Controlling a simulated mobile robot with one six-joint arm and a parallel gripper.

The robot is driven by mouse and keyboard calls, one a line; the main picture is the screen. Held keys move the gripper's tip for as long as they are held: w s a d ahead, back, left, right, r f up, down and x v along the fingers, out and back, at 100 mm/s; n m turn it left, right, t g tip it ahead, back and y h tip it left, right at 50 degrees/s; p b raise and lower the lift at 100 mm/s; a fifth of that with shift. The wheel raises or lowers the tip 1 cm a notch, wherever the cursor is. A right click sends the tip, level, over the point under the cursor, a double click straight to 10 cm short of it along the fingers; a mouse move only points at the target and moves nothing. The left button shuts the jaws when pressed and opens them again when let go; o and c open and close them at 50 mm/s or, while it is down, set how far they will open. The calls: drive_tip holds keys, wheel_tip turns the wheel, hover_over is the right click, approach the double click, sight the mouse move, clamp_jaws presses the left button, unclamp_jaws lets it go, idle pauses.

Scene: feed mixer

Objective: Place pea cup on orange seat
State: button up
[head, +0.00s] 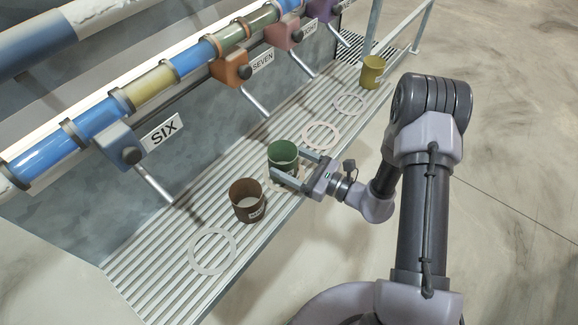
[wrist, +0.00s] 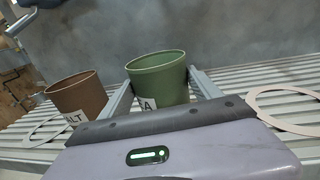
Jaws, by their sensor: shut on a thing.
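The green cup (head: 283,153) is between the fingers of my gripper (head: 292,170), which is shut on it.
A brown cup (head: 248,201) stands close on the left. Pale rings lie on the ribbed shelf (head: 150,270): one front left (head: 212,251), one pinkish (head: 321,136) right of the green cup, one farther (head: 350,104). A yellow cup (head: 372,73) stands at the far end.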

drive_tip(key=shift+f, duration=0.15)
drive_tip(key=shift+f, duration=0.25)
drive_tip(key=o, duration=1.4)
drive_tip(key=shift+r, duration=0.1)
